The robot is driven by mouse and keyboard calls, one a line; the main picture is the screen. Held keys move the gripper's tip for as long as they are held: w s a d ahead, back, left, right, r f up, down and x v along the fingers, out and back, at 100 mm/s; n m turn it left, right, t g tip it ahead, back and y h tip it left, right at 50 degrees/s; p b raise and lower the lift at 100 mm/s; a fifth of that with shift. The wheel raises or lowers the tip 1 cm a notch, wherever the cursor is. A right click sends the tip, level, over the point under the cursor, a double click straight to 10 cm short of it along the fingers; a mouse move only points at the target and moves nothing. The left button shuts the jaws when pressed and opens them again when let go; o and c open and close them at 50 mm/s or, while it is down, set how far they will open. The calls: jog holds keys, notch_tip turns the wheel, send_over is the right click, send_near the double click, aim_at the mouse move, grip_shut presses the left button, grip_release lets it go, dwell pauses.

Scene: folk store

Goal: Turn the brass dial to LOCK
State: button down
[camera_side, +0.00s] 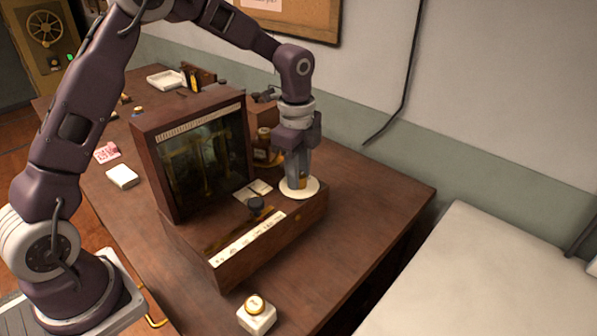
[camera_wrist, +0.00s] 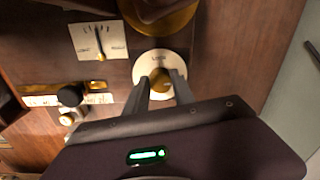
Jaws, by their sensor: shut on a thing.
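The brass dial (camera_wrist: 160,78) sits at the middle of a round white plate (camera_wrist: 147,63) on the wooden box of the balance. Lettering that looks like LOCK shows on the plate's far side in the wrist view. My gripper (camera_wrist: 161,87) points down with one finger on each side of the dial and is shut on it. In the side view, my gripper (camera_side: 299,182) stands over the white plate (camera_side: 313,188) and its fingers hide most of the dial. I cannot tell which way the dial's mark points.
A glass-fronted balance case (camera_side: 203,150) stands left of my gripper. A black knob (camera_side: 256,205), a scale card with a brass needle (camera_wrist: 101,42) and a white label strip (camera_side: 248,238) lie close by. The table's right side is clear.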

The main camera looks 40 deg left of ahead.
jog(key=n, duration=0.4)
jog(key=shift+n, duration=0.4)
jog(key=n, duration=0.4)
jog(key=shift+d+n, duration=0.1)
jog(key=shift+n, duration=0.2)
jog(key=n, duration=0.4)
jog(key=shift+n, duration=0.3)
jog(key=shift+n+g, duration=0.3)
jog(key=shift+n, duration=1.5)
jog(key=c, duration=1.1)
grip_release()
jog(key=shift+o, duration=0.2)
